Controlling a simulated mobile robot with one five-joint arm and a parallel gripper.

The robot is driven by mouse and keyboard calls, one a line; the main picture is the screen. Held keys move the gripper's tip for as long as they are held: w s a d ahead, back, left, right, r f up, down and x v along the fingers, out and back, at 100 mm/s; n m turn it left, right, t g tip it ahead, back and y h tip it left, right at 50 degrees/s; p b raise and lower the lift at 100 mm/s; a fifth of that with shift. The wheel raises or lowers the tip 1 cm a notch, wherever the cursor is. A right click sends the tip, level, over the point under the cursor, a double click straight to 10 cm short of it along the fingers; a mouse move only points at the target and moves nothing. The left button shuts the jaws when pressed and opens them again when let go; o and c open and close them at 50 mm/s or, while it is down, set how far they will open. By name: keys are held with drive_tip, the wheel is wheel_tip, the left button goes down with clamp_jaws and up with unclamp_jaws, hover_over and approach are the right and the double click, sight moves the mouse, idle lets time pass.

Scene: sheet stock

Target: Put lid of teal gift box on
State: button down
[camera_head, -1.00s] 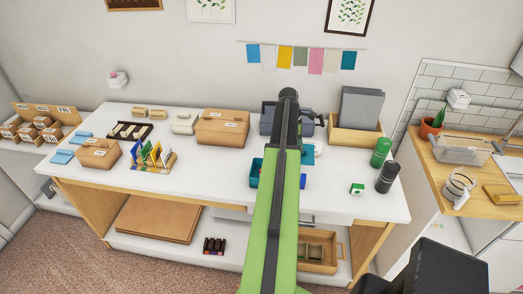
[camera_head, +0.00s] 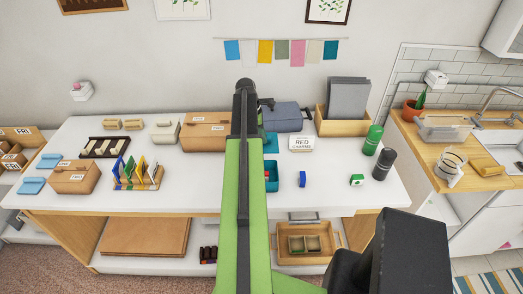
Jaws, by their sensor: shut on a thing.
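The teal gift box (camera_head: 271,184) stands open on the white table, just right of my green arm, which covers its left part. A small red thing shows inside it. A flat teal piece (camera_head: 270,143), which looks like the lid, shows beside the arm behind the box in the picture. Its left part is hidden, and I cannot tell its height above the table. My gripper is hidden behind my arm, so its fingers and their hold do not show.
A white sign (camera_head: 302,144) stands right of the teal piece. A small blue thing (camera_head: 302,179) lies right of the box. A grey-blue case (camera_head: 283,117) and a wooden bin (camera_head: 345,128) stand behind. A brown carton (camera_head: 205,138) is left of my arm. The front right tabletop is mostly clear.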

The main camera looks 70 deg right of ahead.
drive_tip(key=s+a+r+p, duration=0.2)
drive_tip(key=s+a, duration=0.2)
drive_tip(key=a, duration=0.7)
drive_tip(key=shift+s+r+p, duration=0.15)
drive_tip(key=shift+r+p, duration=0.1)
drive_tip(key=shift+p, duration=0.05)
drive_tip(key=shift+f, duration=0.15)
wheel_tip(320, 180, down, 6)
drive_tip(key=b, duration=0.6)
drive_tip(key=shift+f+b, duration=0.4)
drive_tip(key=shift+b, duration=0.15)
idle(1.3)
drive_tip(key=c, duration=1.2)
unclamp_jaws()
drive_tip(key=shift+o, duration=0.3)
